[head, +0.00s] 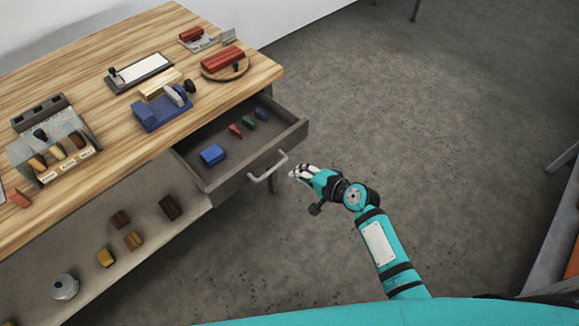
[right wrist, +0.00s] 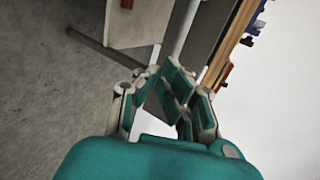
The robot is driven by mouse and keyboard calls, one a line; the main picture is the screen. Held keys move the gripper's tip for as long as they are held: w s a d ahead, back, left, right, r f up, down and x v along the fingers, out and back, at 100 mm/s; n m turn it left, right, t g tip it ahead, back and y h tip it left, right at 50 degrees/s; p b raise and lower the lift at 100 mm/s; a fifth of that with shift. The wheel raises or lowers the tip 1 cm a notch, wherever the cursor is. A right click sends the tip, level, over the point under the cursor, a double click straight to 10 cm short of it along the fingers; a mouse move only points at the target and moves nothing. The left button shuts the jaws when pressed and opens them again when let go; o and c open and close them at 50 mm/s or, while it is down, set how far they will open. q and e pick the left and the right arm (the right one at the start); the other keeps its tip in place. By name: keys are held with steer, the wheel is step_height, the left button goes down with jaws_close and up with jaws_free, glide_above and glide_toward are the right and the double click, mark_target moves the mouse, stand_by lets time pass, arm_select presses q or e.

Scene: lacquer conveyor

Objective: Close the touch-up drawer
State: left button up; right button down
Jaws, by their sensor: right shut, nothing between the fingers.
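The touch-up drawer (head: 240,165) is pulled out from under the wooden table in the head view. It holds a blue block and several small coloured pieces. Its pale bar handle (head: 267,168) is on the front panel. My right gripper (head: 294,173) is shut and empty, just to the right of the handle, with a small apparent gap. My left gripper is not in view.
The wooden table (head: 120,50) carries a blue tool block, a round board with a red piece, and a tray of labelled pieces. A lower shelf (head: 150,262) holds several small blocks and a metal spool. The floor to the right of the drawer is clear.

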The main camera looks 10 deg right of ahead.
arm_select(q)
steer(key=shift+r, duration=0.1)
arm_select(e)
steer(key=shift+w+a+f, duration=0.25)
steer(key=shift+w+a, duration=0.4)
steer(key=shift+w, duration=0.25)
steer(key=shift+w+a+f, duration=0.25)
steer(key=shift+w+a, duration=0.4)
steer(key=shift+w, duration=0.2)
